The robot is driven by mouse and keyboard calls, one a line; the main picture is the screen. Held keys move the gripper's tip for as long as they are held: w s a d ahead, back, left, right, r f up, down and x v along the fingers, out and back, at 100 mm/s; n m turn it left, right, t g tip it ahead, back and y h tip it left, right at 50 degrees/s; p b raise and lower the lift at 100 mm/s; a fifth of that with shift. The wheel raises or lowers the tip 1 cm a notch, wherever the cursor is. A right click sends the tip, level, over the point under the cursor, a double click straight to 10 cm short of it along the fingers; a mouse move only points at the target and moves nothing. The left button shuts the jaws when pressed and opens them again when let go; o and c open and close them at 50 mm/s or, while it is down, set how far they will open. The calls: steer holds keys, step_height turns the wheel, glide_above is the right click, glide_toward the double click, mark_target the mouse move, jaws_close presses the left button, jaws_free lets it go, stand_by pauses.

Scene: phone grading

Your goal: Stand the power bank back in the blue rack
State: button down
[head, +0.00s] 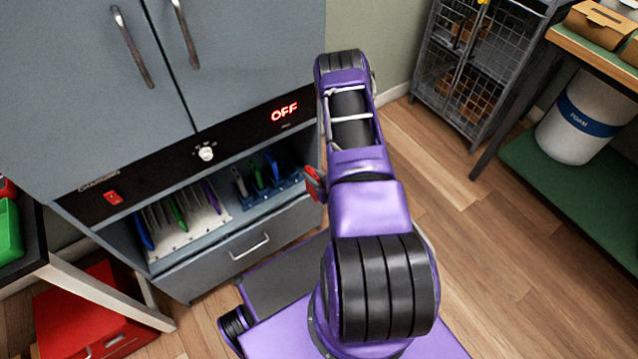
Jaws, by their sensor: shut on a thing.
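The blue rack (277,197) stands on the right side of the cabinet's open shelf. Several slim items stand in it, among them a grey one (239,182), a green one (256,173) and a blue one (272,166). My arm passes in front of the shelf's right end. A small red piece (314,184) shows at the left edge of my arm, just right of the blue rack. I cannot tell whether it is the power bank or part of my gripper. My gripper itself is hidden behind my arm.
A pale slotted rack (190,235) with several slim devices stands left on the same shelf. Above are an OFF display (284,112), a knob (206,152) and a red switch (113,198). A drawer (245,250) is below. A wire cage (470,75) and bench stand right.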

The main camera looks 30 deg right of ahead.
steer(key=w+b, duration=0.1)
steer(key=w, duration=1.5)
steer(key=shift+w+a+f+b, duration=0.15)
steer(key=shift+w+a+b, duration=0.15)
steer(key=shift+b, duration=0.1)
steer(key=shift+s, duration=0.15)
steer(key=shift+f, duration=0.25)
stand_by(0.7)
steer(key=shift+f, duration=1)
steer(key=shift+f, duration=0.15)
steer(key=shift+f, duration=0.75)
steer(key=shift+f, duration=0.15)
steer(key=c, duration=0.7)
jaws_free()
